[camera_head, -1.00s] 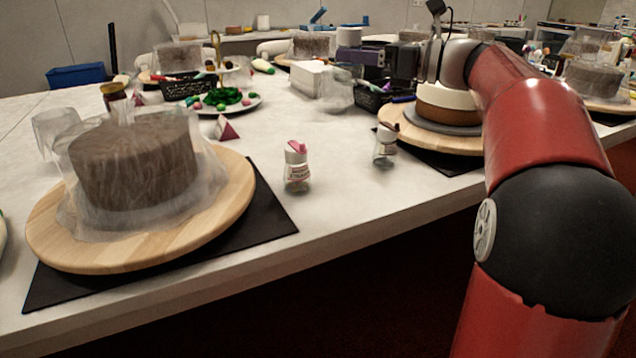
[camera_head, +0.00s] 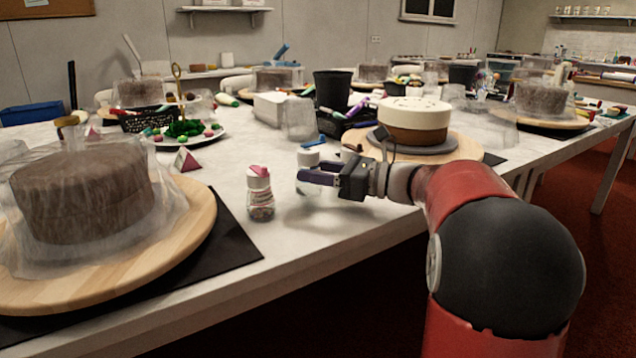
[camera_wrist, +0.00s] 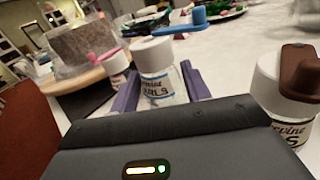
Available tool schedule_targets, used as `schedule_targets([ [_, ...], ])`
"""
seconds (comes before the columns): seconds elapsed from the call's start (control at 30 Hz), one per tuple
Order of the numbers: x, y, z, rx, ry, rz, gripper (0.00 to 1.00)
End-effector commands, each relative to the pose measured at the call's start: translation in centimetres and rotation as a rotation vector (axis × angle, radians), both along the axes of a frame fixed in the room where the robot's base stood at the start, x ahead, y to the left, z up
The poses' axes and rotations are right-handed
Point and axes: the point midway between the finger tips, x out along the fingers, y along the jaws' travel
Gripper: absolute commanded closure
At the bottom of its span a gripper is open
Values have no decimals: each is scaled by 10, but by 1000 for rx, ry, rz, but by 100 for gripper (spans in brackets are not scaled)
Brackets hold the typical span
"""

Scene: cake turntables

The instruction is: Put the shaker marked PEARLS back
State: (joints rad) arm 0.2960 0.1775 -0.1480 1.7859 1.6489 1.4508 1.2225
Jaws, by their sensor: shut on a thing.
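My gripper (camera_head: 314,177) is shut on a clear shaker with a white lid (camera_head: 308,156) and a blue flip cap. In the wrist view this shaker (camera_wrist: 154,58) stands upright between my purple fingers (camera_wrist: 124,97); its label is partly hidden and ends in letters like "RLS". It is low over the counter or on it; I cannot tell which. A pink-capped shaker (camera_head: 260,194) stands on the counter to its left, also seen in the wrist view (camera_wrist: 115,64). A brown-capped shaker (camera_wrist: 272,85) stands close at the right of the wrist view.
A wrapped brown cake (camera_head: 82,195) on a wooden turntable (camera_head: 190,235) is at left. A white-topped cake (camera_head: 414,122) on another turntable (camera_head: 465,150) is behind my gripper. A plate of green and pink pieces (camera_head: 212,139) lies further back. The counter's front edge runs just before the shakers.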

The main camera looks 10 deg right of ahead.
Motion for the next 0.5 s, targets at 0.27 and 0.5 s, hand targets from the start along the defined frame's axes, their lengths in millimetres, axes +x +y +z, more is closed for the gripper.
schedule_targets([
  [0.27,0,0,-18,0,-1,0,81],
  [0.5,0,0,-21,-1,1,0,50],
])
